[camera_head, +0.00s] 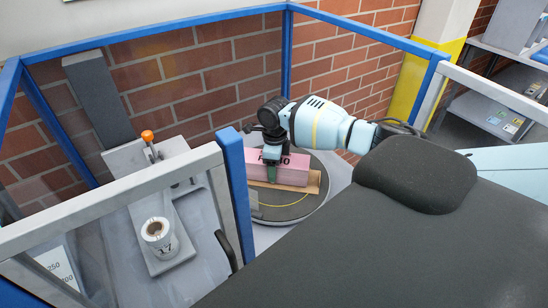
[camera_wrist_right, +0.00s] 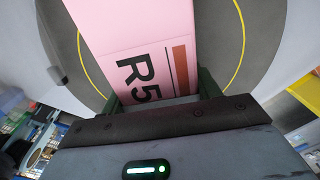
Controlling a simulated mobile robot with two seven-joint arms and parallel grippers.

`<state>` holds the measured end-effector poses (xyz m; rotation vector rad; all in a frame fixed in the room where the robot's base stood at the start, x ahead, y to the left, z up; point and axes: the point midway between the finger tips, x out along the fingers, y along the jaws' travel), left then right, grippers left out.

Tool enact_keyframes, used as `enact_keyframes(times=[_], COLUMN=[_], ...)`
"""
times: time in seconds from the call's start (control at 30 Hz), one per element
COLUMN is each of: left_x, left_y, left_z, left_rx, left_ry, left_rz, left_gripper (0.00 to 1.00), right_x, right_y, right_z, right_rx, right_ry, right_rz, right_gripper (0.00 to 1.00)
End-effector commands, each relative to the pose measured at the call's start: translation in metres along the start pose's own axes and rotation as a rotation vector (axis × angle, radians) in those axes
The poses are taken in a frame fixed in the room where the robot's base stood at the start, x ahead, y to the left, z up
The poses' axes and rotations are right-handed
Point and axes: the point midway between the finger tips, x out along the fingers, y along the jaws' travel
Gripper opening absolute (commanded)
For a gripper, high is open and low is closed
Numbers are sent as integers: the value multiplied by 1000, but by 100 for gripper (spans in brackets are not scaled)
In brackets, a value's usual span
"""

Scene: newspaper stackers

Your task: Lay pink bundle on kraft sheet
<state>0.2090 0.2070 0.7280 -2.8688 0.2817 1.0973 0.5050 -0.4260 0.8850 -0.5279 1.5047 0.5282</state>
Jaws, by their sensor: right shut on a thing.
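The pink bundle (camera_head: 292,172) is a long block with dark lettering, on or just over the brown kraft sheet (camera_head: 314,183). I cannot tell whether they touch. The sheet shows along the bundle's front and right end and lies on a round dark turntable (camera_head: 285,212) with a yellow ring. My right gripper (camera_head: 271,172) points down over the bundle's front side and is shut on it. In the right wrist view the pink bundle (camera_wrist_right: 125,30) lies between the two green fingers, lettering towards the camera. My left gripper is not in view.
Blue posts (camera_head: 231,190) and clear panels fence the turntable, with a brick wall (camera_head: 200,75) behind. A shelf unit (camera_head: 495,110) is at far right.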

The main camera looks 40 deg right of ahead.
Motion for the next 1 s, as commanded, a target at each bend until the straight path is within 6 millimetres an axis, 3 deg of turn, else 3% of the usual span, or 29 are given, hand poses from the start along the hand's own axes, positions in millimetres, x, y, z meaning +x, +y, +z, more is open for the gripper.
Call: enact_keyframes(times=[0.23,0.27,0.4,0.77,1.0], left_x=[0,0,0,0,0], left_y=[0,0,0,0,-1], left_z=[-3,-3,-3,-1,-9], left_rx=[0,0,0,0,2], left_ry=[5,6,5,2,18], left_rz=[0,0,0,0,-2], left_gripper=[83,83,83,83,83], right_x=[-1,1,1,-1,-36], right_y=[-1,0,0,0,-1], right_z=[2,1,1,0,0], right_rx=[0,0,0,0,0], right_ry=[-7,-3,-2,-1,-5], right_rz=[-4,-2,-2,-1,-4], right_gripper=[4,63,81,84,84])
